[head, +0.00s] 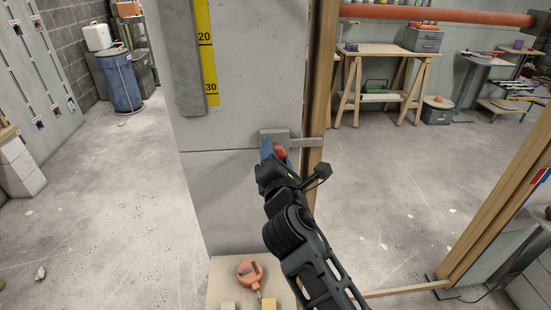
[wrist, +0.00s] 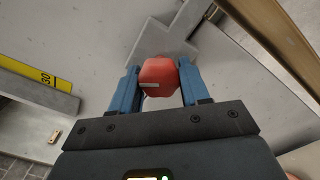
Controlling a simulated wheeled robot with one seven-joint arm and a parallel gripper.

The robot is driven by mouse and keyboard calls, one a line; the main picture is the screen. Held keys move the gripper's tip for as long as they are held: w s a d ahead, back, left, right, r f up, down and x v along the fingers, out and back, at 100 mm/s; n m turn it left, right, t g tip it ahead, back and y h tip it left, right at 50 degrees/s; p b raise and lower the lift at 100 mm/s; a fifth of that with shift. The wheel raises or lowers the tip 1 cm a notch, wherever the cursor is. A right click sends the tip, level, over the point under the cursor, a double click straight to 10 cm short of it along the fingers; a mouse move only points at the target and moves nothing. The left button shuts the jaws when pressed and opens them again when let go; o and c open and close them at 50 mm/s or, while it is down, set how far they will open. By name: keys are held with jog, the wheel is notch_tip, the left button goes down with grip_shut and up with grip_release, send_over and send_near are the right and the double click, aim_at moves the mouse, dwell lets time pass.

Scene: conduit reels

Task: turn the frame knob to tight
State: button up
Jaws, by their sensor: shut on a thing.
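The frame knob (wrist: 158,75) is a red, faceted knob with a pale mark on its face, in front of a grey bracket (wrist: 165,40). In the head view the knob (head: 280,151) shows only in part, behind my gripper (head: 272,152). In the wrist view my gripper (wrist: 157,88) has its blue fingers on either side of the knob, shut on it. The bracket (head: 274,134) sits on the grey panel beside a wooden post. I cannot tell from the mark how tight the knob is.
A yellow scale (head: 207,50) runs down the grey panel (head: 240,90) above and left of the knob. A wooden post (head: 321,80) stands close on the right. Below, an orange round tool (head: 249,273) lies on a wooden surface. The floor left of the panel is mostly clear.

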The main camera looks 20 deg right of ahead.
jog(key=m+b, duration=0.2)
jog(key=m, duration=0.1)
jog(key=shift+f+m, duration=0.2)
jog(key=shift+m, duration=0.1)
jog(key=m+b, duration=0.3)
jog(key=m, duration=0.1)
jog(key=shift+m+b, duration=0.3)
jog(key=shift+b, duration=0.05)
jog(key=m+b, duration=0.5)
jog(key=m, duration=0.2)
jog(key=shift+r+b, duration=0.1)
jog(key=shift+b, duration=0.2)
jog(key=m+b, duration=0.4)
jog(key=m, duration=0.2)
jog(key=shift+m+h+b, duration=0.4)
jog(key=shift+d+r+m+b, duration=0.15)
jog(key=shift+m+b, duration=0.4)
jog(key=shift+m, duration=0.4)
jog(key=shift+a+r+m+b, duration=0.1)
jog(key=shift+m+b, duration=0.45)
jog(key=shift+m, duration=0.4)
jog(key=o, duration=1)
jog(key=shift+r, duration=0.1)
